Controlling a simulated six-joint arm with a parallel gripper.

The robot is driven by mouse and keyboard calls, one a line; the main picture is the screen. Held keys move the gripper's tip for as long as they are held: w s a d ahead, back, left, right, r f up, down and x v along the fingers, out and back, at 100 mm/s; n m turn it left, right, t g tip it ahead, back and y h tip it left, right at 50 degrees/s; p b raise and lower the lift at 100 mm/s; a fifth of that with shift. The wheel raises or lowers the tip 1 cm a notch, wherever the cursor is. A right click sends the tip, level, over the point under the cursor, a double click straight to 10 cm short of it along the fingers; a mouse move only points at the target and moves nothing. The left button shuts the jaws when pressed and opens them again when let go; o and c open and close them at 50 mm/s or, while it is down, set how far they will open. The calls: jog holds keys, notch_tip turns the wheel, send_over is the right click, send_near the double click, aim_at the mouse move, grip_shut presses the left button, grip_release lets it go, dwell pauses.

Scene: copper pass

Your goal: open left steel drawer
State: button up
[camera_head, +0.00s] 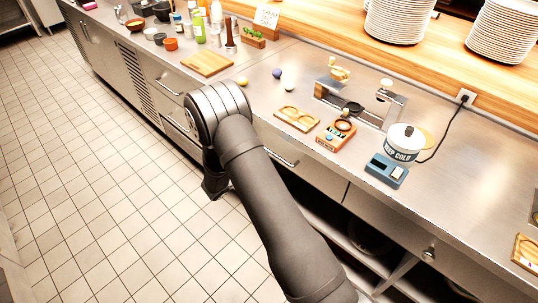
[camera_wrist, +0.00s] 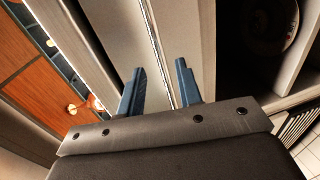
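Steel drawer fronts line the counter in the camera_head view. One drawer front with a bar handle (camera_head: 282,160) shows just right of my arm and looks shut. Further left, another drawer handle (camera_head: 170,86) shows, and its drawer looks shut. My arm covers part of the fronts between them. My gripper is hidden in the camera_head view. In the camera_wrist view my gripper (camera_wrist: 160,72) has its two dark blue fingers apart, with a pale metal panel and a narrow bright edge between and beyond them. I cannot tell whether the fingers touch it. Nothing is held.
An open dark shelf holding a round pot (camera_wrist: 262,18) is at right in the camera_wrist view. A brown divided surface (camera_wrist: 40,80) with small items is at left. The tiled floor is clear.

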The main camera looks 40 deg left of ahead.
jog(key=shift+x, duration=2.3)
jog(key=shift+c, duration=0.2)
grip_shut()
